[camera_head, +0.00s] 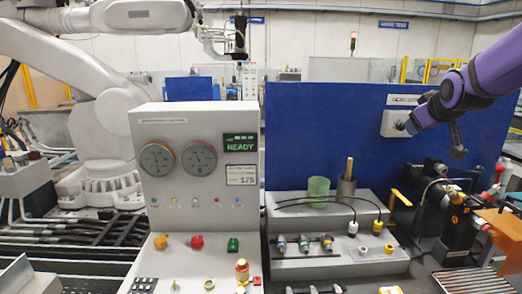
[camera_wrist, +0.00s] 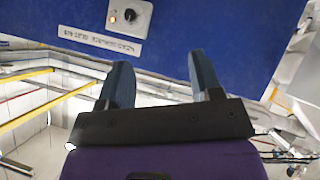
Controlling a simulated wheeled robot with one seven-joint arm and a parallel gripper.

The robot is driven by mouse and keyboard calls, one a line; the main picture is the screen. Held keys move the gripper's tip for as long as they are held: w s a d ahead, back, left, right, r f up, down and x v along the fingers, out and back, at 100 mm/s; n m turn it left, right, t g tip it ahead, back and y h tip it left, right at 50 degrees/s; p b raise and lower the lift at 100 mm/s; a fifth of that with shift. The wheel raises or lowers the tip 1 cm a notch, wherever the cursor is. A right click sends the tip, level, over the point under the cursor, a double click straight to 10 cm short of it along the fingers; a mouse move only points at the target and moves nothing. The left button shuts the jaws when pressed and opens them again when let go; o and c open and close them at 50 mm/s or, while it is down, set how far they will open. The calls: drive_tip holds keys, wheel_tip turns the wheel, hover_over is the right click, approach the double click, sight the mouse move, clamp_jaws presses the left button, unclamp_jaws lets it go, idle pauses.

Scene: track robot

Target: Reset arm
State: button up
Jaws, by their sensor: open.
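My gripper (camera_wrist: 160,62) is open in the wrist view, its two blue-grey fingers apart with nothing between them. In the head view my purple arm (camera_head: 455,90) reaches in from the upper right toward the blue panel. A pale switch box (camera_head: 393,124) is on that panel, close to the arm's end, which partly covers it. In the wrist view the box (camera_wrist: 139,18) shows a dark round knob and a small orange light, beyond and above the fingers. A gap shows between fingers and box there. The fingertips are hard to make out in the head view.
The blue panel (camera_head: 320,140) stands behind a grey stepped bench (camera_head: 300,262) with a green cup (camera_head: 318,189) and cables. A gauge console (camera_head: 198,185) reading READY stands left of it. A white robot arm (camera_head: 105,100) is at left. Black and orange machinery (camera_head: 455,215) sits below my arm.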

drive_tip(key=s+a+f+m+g, duration=0.1)
drive_tip(key=s+a+g, duration=0.1)
drive_tip(key=s, duration=0.8)
drive_tip(key=s+a+f+m+g+y, duration=0.1)
drive_tip(key=s+a, duration=0.4)
drive_tip(key=s, duration=0.6)
drive_tip(key=s+a+f+m+g+y, duration=0.1)
drive_tip(key=s+a+f+g, duration=0.1)
drive_tip(key=s, duration=0.9)
drive_tip(key=shift+s+a+g, duration=0.2)
drive_tip(key=shift+a+g, duration=0.3)
drive_tip(key=shift+a, duration=0.5)
